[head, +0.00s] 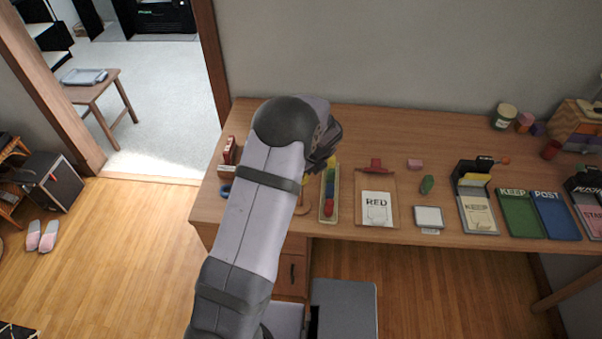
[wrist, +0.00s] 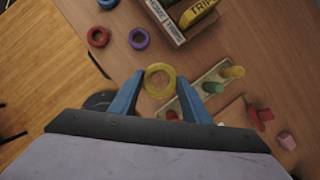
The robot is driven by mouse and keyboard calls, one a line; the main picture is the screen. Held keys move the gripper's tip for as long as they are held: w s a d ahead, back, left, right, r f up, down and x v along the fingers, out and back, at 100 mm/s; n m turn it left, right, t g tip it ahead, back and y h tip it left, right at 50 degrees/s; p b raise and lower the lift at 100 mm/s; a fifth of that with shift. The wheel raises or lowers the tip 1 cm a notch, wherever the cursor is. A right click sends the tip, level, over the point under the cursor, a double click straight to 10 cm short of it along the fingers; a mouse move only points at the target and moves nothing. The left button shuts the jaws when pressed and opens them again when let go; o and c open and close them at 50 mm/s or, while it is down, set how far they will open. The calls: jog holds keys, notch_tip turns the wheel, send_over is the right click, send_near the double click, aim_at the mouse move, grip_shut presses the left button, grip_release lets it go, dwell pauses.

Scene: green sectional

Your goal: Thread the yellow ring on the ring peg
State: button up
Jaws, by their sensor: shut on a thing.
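The yellow ring (wrist: 160,80) is between the blue fingertips of my gripper (wrist: 158,82) in the wrist view. My gripper is shut on it, and the ring's hole faces the camera. In the head view my arm hides most of the gripper and the ring. I cannot make out the ring peg for certain. A round wooden edge (head: 302,209) shows beside my arm in the head view.
A narrow tray (head: 322,213) of coloured pieces stands close right of my gripper. Red (wrist: 98,37), purple (wrist: 139,38) and blue (wrist: 107,3) rings lie on the desk. A box with labels (wrist: 170,20) stands near them.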

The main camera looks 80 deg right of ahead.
jog(key=b, duration=0.5)
send_over(301, 205)
jog(key=shift+d+f, duration=0.2)
jog(key=shift+f, duration=2.5)
jog(key=shift+f+b, duration=2.25)
jog(key=shift+f, duration=1.45)
jog(key=o, duration=1.1)
jog(key=b+v, duration=0.1)
jog(key=v, duration=0.6)
